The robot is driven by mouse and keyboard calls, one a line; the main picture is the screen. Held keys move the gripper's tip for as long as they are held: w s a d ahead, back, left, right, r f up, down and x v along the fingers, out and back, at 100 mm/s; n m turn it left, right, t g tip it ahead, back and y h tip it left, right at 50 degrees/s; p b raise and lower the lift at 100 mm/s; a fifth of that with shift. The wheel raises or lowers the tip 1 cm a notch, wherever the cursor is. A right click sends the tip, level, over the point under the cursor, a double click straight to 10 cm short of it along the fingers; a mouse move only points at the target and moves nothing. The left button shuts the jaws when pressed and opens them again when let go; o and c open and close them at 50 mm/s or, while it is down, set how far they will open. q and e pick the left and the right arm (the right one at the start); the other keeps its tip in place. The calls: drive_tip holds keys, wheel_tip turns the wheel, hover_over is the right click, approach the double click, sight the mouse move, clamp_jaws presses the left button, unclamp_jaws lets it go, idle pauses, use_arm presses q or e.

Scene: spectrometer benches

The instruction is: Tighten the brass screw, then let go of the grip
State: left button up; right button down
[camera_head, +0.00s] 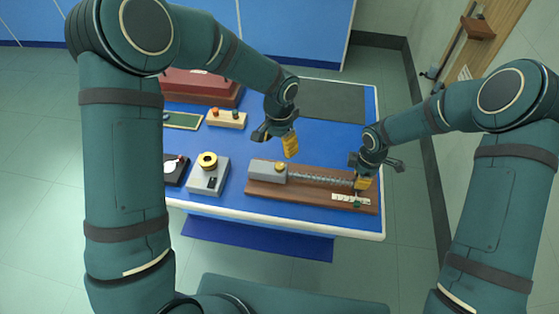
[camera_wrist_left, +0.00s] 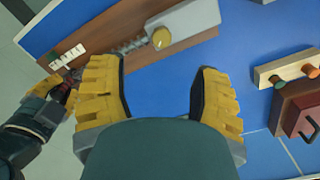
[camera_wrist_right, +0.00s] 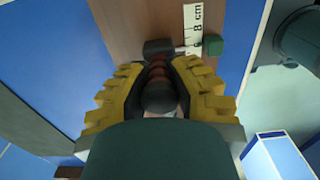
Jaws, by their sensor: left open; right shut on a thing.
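The brass screw (camera_head: 281,166) is a round knob on the grey block (camera_head: 262,171) at the left end of the wooden base (camera_head: 315,198). The screw also shows in the left wrist view (camera_wrist_left: 161,39). My left gripper (camera_head: 290,146) is open and empty above and behind the screw, apart from it. My right gripper (camera_head: 362,184) is shut on the grip at the right end of the base. In the right wrist view the grip (camera_wrist_right: 158,95), dark with reddish rings, lies between the right fingers (camera_wrist_right: 158,72). Most of the grip is hidden in the head view.
A coiled spring (camera_head: 325,179) runs from the block toward the grip. A white scale (camera_head: 350,200) and a green piece (camera_wrist_right: 215,45) lie by the grip. A grey box with a yellow ring (camera_head: 208,175) stands left of the base. A wooden block with coloured knobs (camera_head: 226,119) is farther back.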

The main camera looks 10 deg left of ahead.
sight(280, 166)
use_arm(q)
drive_tip(key=f+n, duration=0.7)
drive_tip(key=n, duration=0.2)
drive_tip(key=f+n, duration=0.4)
drive_tip(key=shift+w+f, duration=0.25)
drive_tip(key=shift+f, duration=0.05)
drive_tip(key=shift+c, duration=0.2)
clamp_jaws()
